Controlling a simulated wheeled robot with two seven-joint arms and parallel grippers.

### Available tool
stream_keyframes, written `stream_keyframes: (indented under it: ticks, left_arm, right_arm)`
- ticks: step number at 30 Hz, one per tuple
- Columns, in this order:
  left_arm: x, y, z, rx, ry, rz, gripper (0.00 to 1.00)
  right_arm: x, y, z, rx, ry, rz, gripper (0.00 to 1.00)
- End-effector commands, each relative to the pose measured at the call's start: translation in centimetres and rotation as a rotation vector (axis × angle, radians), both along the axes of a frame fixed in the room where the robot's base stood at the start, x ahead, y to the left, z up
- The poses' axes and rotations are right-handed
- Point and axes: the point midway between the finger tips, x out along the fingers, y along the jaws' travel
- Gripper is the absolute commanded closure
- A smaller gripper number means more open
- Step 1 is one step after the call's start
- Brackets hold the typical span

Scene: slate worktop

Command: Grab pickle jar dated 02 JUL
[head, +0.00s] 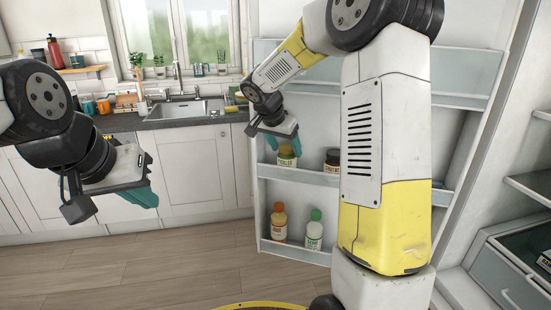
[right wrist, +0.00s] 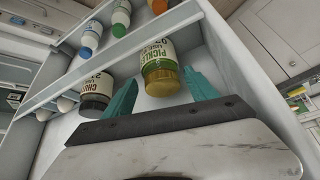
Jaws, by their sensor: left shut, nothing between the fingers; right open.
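The pickle jar (head: 287,160) has an olive-gold lid and a pale label, and stands on the middle shelf of the open fridge door. In the right wrist view the jar (right wrist: 160,62) is upside down; its label reads "PICKLES", "USE" and what looks like "02", the rest unclear. My right gripper (head: 284,146) is open, its teal fingers on either side of the jar's lid; I cannot tell whether they touch it. My left gripper (head: 147,196) is shut and empty, away at the left before the cabinets.
A dark-lidded jar (head: 332,161) stands right of the pickle jar on the same shelf, partly behind my right arm. An orange bottle (head: 279,222) and a green-capped bottle (head: 314,230) stand on the shelf below. The shelf's front rail (head: 300,175) runs before the jars.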

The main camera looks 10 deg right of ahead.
Motion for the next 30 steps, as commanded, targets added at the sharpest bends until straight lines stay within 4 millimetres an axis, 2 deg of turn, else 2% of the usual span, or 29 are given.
stream_keyframes:
  ticks: [8, 17, 24, 30]
  left_arm:
    - [0.0, 0.0, 0.0, 0.000, 0.000, 0.000, 1.00]
    - [0.0, 0.0, 0.0, 0.000, 0.000, 0.000, 1.00]
    - [0.0, 0.0, 0.0, 0.000, 0.000, 0.000, 1.00]
    - [0.0, 0.0, 0.0, 0.000, 0.000, 0.000, 1.00]
  right_arm:
    - [0.7, -0.6, -1.6, 0.001, 0.001, 0.000, 0.34]
    - [2.3, -1.8, -5.3, 0.000, 0.003, -0.001, 0.34]
    - [2.5, -1.9, -5.4, 0.001, -0.001, 0.000, 0.34]
    - [2.4, -1.9, -5.4, 0.000, 0.000, 0.001, 0.73]
